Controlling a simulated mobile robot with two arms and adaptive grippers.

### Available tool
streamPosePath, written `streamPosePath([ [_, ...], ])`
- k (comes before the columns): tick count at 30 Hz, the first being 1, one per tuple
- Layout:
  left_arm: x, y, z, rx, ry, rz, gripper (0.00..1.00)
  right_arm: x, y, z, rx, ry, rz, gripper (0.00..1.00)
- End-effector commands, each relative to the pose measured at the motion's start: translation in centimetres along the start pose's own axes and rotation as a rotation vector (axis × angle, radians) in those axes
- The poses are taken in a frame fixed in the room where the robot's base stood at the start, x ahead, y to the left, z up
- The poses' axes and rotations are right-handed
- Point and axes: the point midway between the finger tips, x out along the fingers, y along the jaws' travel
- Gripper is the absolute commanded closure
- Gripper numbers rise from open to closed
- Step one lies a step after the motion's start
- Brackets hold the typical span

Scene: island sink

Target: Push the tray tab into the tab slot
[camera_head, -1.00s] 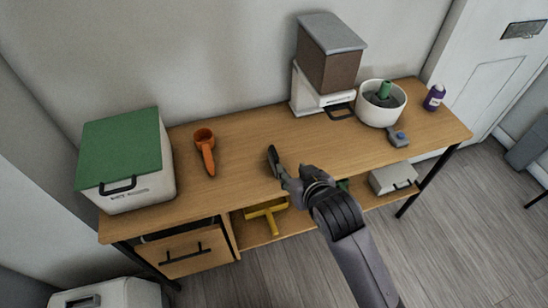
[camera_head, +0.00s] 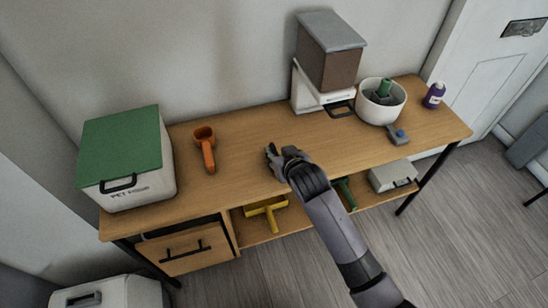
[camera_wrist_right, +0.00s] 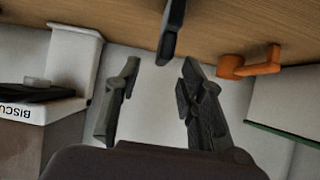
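The dispenser has a brown hopper (camera_head: 329,66) with a grey lid, on a white base (camera_head: 307,90). A dark tray (camera_head: 342,109) with a loop-shaped front sticks out at the base's foot; I take this as the tray tab. I cannot make out a separate tab slot. My right gripper (camera_head: 274,157) is over the desk, left of and in front of the dispenser, touching neither. In the right wrist view its fingers (camera_wrist_right: 160,85) are spread and empty. There the white base (camera_wrist_right: 78,62) and dark tray (camera_wrist_right: 30,95) are at the left. My left gripper is not in view.
On the wooden desk (camera_head: 240,165) are an orange scoop (camera_head: 206,148), a green-lidded bin (camera_head: 140,185), a white bowl (camera_head: 366,112), a grey-blue tool (camera_head: 398,135) and a purple bottle (camera_head: 434,95). The desk between scoop and dispenser is clear.

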Motion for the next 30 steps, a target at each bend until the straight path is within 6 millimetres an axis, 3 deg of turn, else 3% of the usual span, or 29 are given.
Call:
streamPosePath([
  [12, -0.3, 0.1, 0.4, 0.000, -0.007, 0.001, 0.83, 4.5, -0.3, 0.1, -0.001, 0.000, 0.000, 0.63],
  [23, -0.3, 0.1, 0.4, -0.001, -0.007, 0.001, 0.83, 5.0, -0.3, 0.1, 0.000, 0.001, -0.001, 0.64],
  [30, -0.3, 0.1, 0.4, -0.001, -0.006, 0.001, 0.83, 4.9, -0.3, 0.1, -0.001, 0.001, -0.001, 0.80],
])
